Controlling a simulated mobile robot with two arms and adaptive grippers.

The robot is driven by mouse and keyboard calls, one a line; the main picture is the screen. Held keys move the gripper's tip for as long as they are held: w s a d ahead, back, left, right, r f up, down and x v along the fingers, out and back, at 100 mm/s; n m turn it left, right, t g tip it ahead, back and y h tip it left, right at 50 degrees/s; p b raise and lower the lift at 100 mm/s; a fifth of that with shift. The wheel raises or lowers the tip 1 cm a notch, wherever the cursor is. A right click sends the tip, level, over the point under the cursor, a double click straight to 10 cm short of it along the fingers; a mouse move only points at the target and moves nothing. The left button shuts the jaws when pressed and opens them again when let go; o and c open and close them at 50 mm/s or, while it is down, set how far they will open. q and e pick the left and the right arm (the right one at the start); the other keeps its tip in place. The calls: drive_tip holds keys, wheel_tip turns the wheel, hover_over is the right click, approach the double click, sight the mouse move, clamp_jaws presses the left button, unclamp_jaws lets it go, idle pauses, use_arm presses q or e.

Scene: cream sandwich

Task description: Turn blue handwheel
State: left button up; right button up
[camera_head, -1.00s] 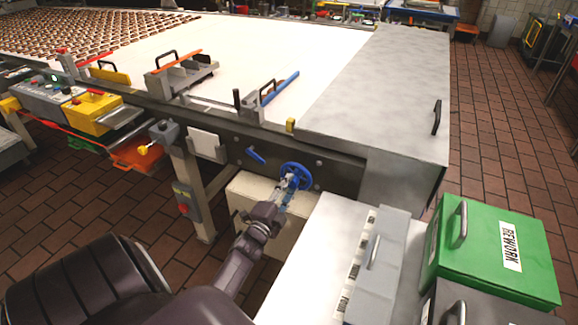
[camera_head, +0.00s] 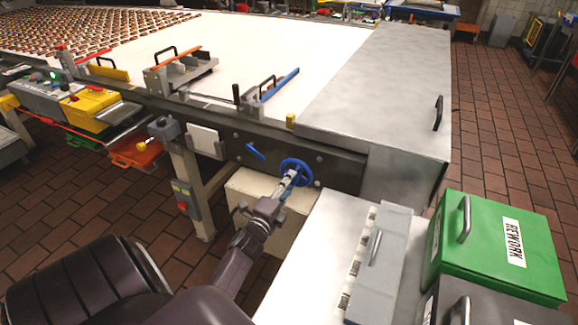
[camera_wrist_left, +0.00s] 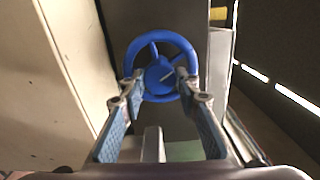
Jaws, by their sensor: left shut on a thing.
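The blue handwheel (camera_head: 305,163) is on the dark side panel of the conveyor frame, below the machine's top edge. It also shows in the left wrist view (camera_wrist_left: 162,36), with its round rim, spokes and central hub facing me. My left gripper (camera_head: 289,180) reaches it from below and in front. In the left wrist view its two blue-padded fingers (camera_wrist_left: 160,90) lie at the left and right of the lower wheel, shut on it. The exact contact points are partly hidden by the fingertips. My right gripper is out of view.
A blue lever (camera_head: 255,152) is left of the wheel. A cream box (camera_head: 250,190) stands below it. A pale worktop (camera_head: 310,250) with a grey lidded case (camera_head: 382,255) and a green REWORK box (camera_head: 490,245) fills the lower right. A control post (camera_head: 187,195) stands left.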

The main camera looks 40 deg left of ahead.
use_arm(q)
drive_tip(key=shift+f, duration=0.1)
drive_tip(key=o, duration=1.2)
drive_tip(key=shift+c, duration=0.2)
drive_tip(key=shift+s, duration=0.1)
drive_tip(key=v, duration=1.2)
